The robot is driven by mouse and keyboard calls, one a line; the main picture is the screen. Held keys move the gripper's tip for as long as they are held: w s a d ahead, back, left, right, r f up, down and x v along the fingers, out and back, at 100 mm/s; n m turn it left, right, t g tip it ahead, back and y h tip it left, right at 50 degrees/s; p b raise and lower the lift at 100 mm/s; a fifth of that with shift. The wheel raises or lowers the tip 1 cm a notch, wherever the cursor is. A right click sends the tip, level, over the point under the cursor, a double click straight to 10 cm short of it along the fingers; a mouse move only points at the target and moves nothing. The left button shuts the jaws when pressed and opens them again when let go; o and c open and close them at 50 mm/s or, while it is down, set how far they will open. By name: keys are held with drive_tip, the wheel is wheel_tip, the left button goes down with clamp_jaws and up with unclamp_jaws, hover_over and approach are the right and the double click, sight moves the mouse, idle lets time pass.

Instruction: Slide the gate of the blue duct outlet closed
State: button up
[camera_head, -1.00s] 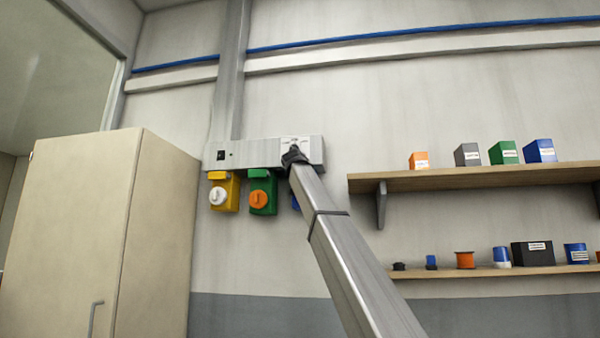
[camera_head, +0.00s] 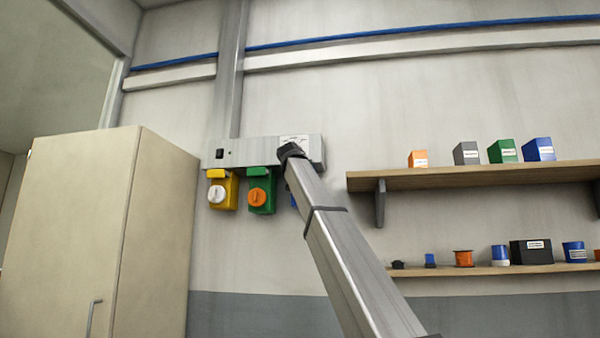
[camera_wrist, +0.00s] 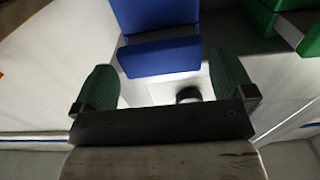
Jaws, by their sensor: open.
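The blue duct outlet (camera_wrist: 155,20) is at the top of the wrist view, with a wide blue block (camera_wrist: 160,57) at its near end. I cannot tell for sure whether this block is the gate or how far it is slid. In the head view only a thin blue sliver of the outlet (camera_head: 293,202) shows beside my arm, which hides the rest. My gripper (camera_wrist: 163,64) is open, its two green fingers apart on either side of the blue block's near edge. No contact is clear. In the head view the fingers are hidden.
A green outlet (camera_head: 260,193) and a yellow outlet (camera_head: 224,192) hang left of my arm under a grey housing (camera_head: 240,153). The green one also shows in the wrist view (camera_wrist: 263,18). A tall cabinet (camera_head: 75,220) stands left; wooden shelves (camera_head: 450,180) with containers are right.

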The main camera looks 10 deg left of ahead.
drive_tip(key=s, duration=0.5)
drive_tip(key=shift+s, duration=0.2)
drive_tip(key=shift+s, duration=0.1)
